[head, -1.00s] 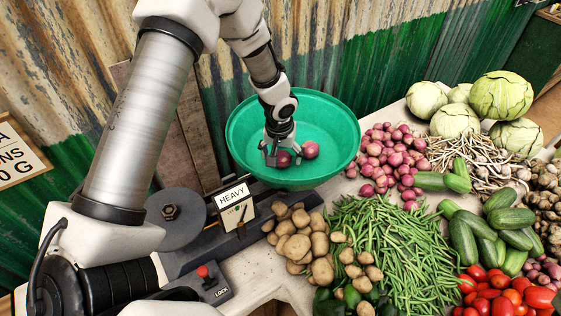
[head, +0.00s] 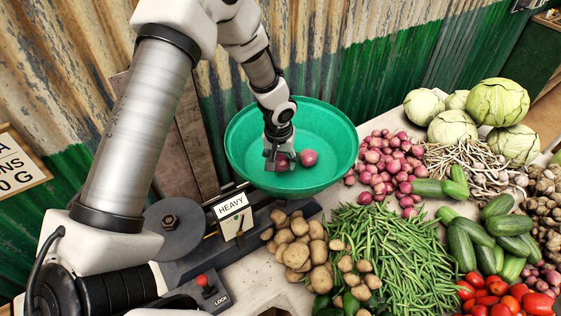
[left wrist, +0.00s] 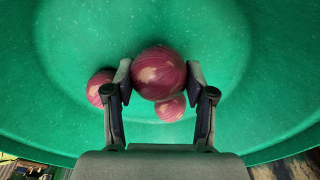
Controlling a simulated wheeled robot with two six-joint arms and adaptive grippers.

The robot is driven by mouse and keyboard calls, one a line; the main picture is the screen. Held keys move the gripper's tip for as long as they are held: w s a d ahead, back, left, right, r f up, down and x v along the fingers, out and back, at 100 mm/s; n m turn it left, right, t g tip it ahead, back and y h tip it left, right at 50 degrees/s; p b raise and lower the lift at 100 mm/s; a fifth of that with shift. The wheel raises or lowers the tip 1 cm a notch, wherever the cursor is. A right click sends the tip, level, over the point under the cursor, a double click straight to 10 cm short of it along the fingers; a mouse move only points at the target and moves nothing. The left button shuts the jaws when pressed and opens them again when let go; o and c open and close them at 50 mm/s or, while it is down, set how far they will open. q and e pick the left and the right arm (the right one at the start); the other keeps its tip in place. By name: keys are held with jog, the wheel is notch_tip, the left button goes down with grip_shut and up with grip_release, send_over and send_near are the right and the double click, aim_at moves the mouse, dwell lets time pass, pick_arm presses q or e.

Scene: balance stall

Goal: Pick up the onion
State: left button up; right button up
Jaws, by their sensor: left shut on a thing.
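A red-purple onion (left wrist: 159,73) sits between the fingertips of my left gripper (left wrist: 159,80) in the left wrist view, with a fingertip against each side. In the head view my left gripper (head: 277,161) reaches down into the green bowl (head: 335,135), and the held onion (head: 281,161) is partly hidden by the fingers. A second onion (head: 308,158) lies in the bowl just right of the gripper. The left wrist view shows two more onions below the held one, one at the left (left wrist: 97,88) and one lower (left wrist: 171,109). My right gripper is not in view.
The bowl stands at the end of a dark balance with a "HEAVY" sign (head: 231,206) and a red-knobbed lock box (head: 207,288). Potatoes (head: 297,250), green beans (head: 390,245) and an onion pile (head: 385,165) crowd the table nearby. A corrugated wall (head: 335,60) rises behind the bowl.

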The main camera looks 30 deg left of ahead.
aim_at(280, 155)
pick_arm(q)
notch_tip(280, 155, up, 9)
jog(key=p, duration=0.4)
jog(key=shift+s+f+p, duration=0.1)
jog(key=shift+s+p, duration=0.05)
jog(key=shift+p, duration=0.2)
jog(key=shift+f, duration=0.1)
jog(key=shift+w+r+b, duration=0.2)
jog(key=shift+r+b, duration=0.25)
jog(key=shift+r, duration=0.2)
notch_tip(280, 155, up, 3)
jog(key=shift+s+f, duration=0.15)
